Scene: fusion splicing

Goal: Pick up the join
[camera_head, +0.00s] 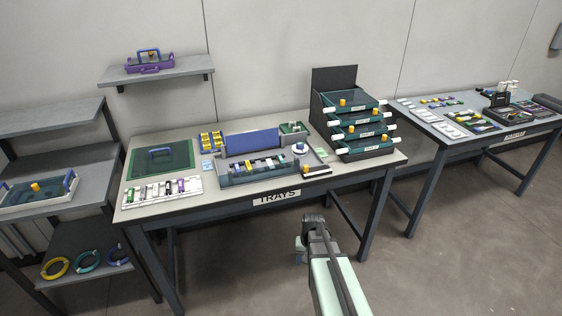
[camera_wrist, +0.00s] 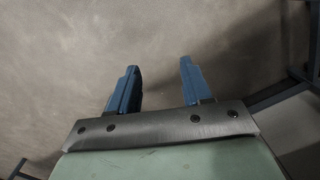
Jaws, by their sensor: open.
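I cannot tell which small part is the join. A grey holder (camera_head: 228,179) with a row of small coloured pieces (camera_head: 258,163) sits mid-table under a raised blue panel (camera_head: 251,142). A white strip (camera_head: 150,202) with several small dark, white, green and purple pieces lies at the table's front left. My gripper (camera_head: 300,250) is low in front of the table, apart from everything on it. In the wrist view its two blue fingers (camera_wrist: 158,68) are spread and empty, over bare floor.
A table labelled TRAYS (camera_head: 220,203) fills the middle. A rack of stacked teal trays (camera_head: 362,122) stands at its right end, and a green mat (camera_head: 178,170) lies at left. A second table (camera_head: 455,143) is at right; shelves (camera_head: 85,195) stand at left. Floor in front is clear.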

